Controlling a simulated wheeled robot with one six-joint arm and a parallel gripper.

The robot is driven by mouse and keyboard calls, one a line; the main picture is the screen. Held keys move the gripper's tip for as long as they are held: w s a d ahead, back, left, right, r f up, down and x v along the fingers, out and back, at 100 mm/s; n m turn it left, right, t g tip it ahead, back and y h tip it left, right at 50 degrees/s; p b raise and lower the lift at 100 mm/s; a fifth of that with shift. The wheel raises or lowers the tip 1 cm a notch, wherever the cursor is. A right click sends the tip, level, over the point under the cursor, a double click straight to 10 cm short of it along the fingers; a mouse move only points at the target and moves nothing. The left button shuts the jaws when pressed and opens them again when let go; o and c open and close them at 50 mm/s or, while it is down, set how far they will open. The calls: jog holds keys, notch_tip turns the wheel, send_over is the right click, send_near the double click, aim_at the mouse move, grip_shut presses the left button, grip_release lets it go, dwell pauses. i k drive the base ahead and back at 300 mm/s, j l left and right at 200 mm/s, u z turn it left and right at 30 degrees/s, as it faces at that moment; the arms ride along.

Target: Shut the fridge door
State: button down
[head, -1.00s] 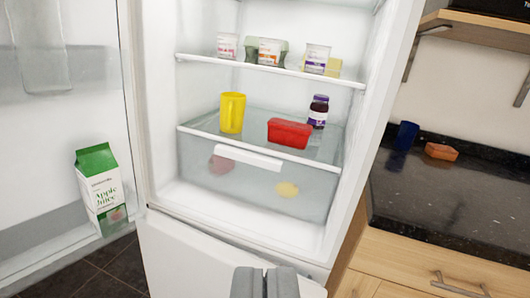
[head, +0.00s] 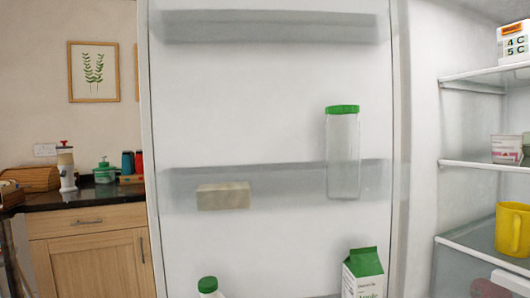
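The fridge door (head: 268,110) stands open and fills the middle of the view, its inner side facing me. Its shelves hold a clear bottle with a green cap (head: 343,155), a beige block (head: 223,196), a green-topped juice carton (head: 363,274) and another green-capped bottle (head: 208,288). The door's free edge is on the left, and its hinge side meets the fridge interior (head: 421,150) on the right. My gripper is out of view.
Left of the door is a dark counter (head: 95,193) over wooden cupboards (head: 90,260), with a soap dispenser (head: 104,172) and other items on it. A yellow mug (head: 512,229) and a pink-white tub (head: 506,148) stand on fridge shelves at right.

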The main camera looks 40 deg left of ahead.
aim_at(231, 91)
jog(key=u, duration=1.75)
jog(key=i+j+u, duration=0.3)
jog(key=i, duration=0.3)
jog(key=i+u, duration=0.3)
jog(key=i, duration=1.95)
jog(key=i+z, duration=0.5)
jog(key=i+j+z, duration=0.2)
jog(key=z, duration=0.25)
jog(key=i+z, duration=0.1)
jog(key=z, duration=3.2)
